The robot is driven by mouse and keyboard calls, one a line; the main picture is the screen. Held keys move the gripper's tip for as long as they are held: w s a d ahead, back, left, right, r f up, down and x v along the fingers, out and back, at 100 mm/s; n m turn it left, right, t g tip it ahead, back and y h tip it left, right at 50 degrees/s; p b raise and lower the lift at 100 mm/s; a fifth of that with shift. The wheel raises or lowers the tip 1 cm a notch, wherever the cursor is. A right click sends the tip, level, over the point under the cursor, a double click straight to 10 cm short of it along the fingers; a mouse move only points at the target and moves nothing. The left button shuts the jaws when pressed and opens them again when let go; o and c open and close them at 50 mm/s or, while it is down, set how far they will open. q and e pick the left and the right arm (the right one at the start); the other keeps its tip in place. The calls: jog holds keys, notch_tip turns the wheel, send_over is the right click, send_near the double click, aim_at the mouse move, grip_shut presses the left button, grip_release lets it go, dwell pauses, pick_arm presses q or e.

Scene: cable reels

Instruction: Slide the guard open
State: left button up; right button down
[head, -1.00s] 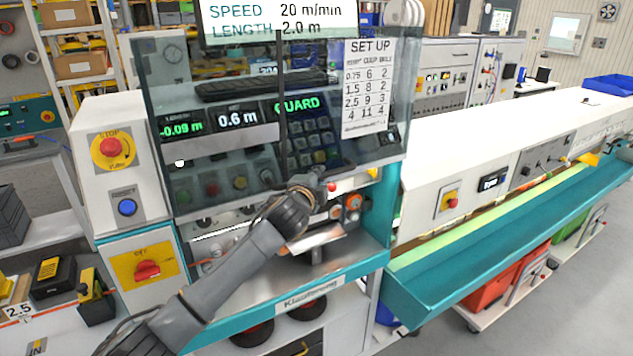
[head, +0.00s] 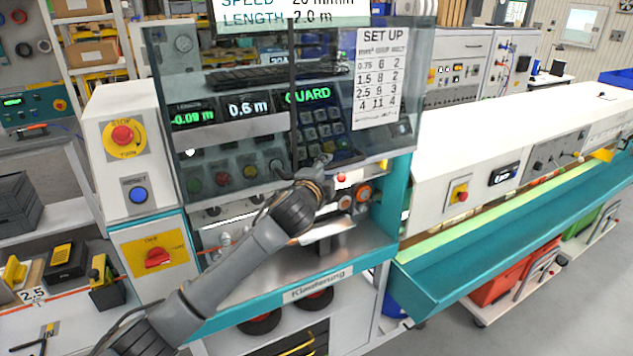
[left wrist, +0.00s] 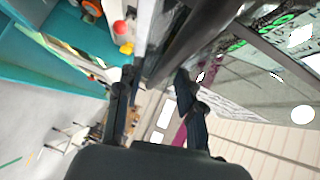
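The guard (head: 232,147) is a see-through panel with a dark vertical bar (head: 293,100), across the front of the cable machine. It covers the keypad, the readouts and a row of buttons, and a green "GUARD" text shows behind it. My left gripper (head: 319,168) is at the guard's lower edge, just right of the bar's lower end. In the left wrist view the two fingers (left wrist: 156,75) are apart, with a dark bar (left wrist: 190,40) running down towards the gap between them. I cannot tell whether they touch it. My right gripper is not in view.
A red stop button (head: 122,136) and a red rotary switch (head: 159,257) are on the left side of the machine. A set-up card (head: 381,78) is at the guard's right. A long teal trough (head: 500,225) extends right. Orange knobs (head: 362,194) sit below the guard.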

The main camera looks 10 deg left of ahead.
pick_arm(q)
jog(key=v, duration=0.9)
jog(key=shift+s+a, duration=0.2)
jog(key=shift+s, duration=0.2)
jog(key=s+a+f+n+g+y+b, duration=0.1)
jog(key=a+f+n+g+b, duration=0.25)
jog(key=f, duration=1.65)
jog(key=s+a+f+n+g+y+b, duration=0.1)
jog(key=s+a+f+n+g+b, duration=0.3)
jog(key=f, duration=1.7)
jog(key=s+a+f+n, duration=0.15)
jog(key=s+f, duration=0.25)
jog(key=f, duration=0.4)
jog(key=s+a+f, duration=0.2)
jog(key=s+f, duration=0.1)
jog(key=f, duration=0.5)
jog(key=s+a+f+n+g+y+b, duration=0.1)
jog(key=s+a+f+n+g+b, duration=0.2)
jog(key=s+f, duration=1.55)
jog(key=s+a+f+n+g+b, duration=0.1)
jog(key=s+f, duration=0.4)
jog(key=s, duration=0.9)
jog(key=s+a+f+n+g+b, duration=0.1)
jog(key=s+f+n+g, duration=0.2)
jog(key=s, duration=1.1)
jog(key=shift+s+f, duration=0.2)
jog(key=shift+f, duration=0.65)
